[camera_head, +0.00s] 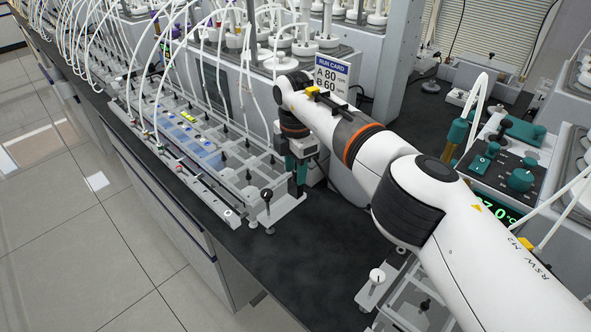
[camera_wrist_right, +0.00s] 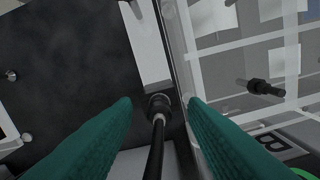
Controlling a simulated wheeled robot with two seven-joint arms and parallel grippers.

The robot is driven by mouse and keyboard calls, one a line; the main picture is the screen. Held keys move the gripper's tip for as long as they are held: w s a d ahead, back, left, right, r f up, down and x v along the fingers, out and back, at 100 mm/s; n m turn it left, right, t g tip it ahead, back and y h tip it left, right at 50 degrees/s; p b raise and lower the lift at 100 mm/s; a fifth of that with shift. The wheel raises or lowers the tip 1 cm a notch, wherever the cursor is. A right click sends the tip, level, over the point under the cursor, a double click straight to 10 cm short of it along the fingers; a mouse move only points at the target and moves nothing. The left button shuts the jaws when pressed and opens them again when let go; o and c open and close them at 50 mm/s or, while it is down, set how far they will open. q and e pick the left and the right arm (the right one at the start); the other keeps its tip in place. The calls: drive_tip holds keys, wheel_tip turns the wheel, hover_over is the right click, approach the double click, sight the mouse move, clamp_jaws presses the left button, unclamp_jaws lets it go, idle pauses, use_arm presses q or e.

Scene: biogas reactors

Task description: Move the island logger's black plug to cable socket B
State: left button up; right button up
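My right gripper (camera_head: 297,172) points down at the near right end of the long clear rack (camera_head: 215,160) on the dark bench. In the right wrist view its two teal fingers (camera_wrist_right: 160,120) are apart. A black plug (camera_wrist_right: 159,104) with a black cable shows between them, with a gap on each side; it seems to stand at the edge of a pale strip. Another black plug-like piece (camera_wrist_right: 262,87) lies to the right, over the clear rack. A letter B label (camera_wrist_right: 270,140) with a green edge shows at lower right. I cannot tell which socket it marks. My left gripper is not in view.
A run card (camera_head: 331,78) stands behind my right wrist. White tubes and reactors line the back. A control unit with a teal knob (camera_head: 521,180) stands at right. A black-knobbed post (camera_head: 266,196) stands at the rack end. The bench front (camera_head: 290,265) is clear.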

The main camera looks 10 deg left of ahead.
wheel_tip(320, 180, up, 5)
drive_tip(key=shift+r+b, duration=0.15)
drive_tip(key=shift+b, duration=0.25)
wheel_tip(320, 180, up, 6)
drive_tip(key=p, duration=0.3)
drive_tip(key=shift+p, duration=0.4)
drive_tip(key=shift+r, duration=0.1)
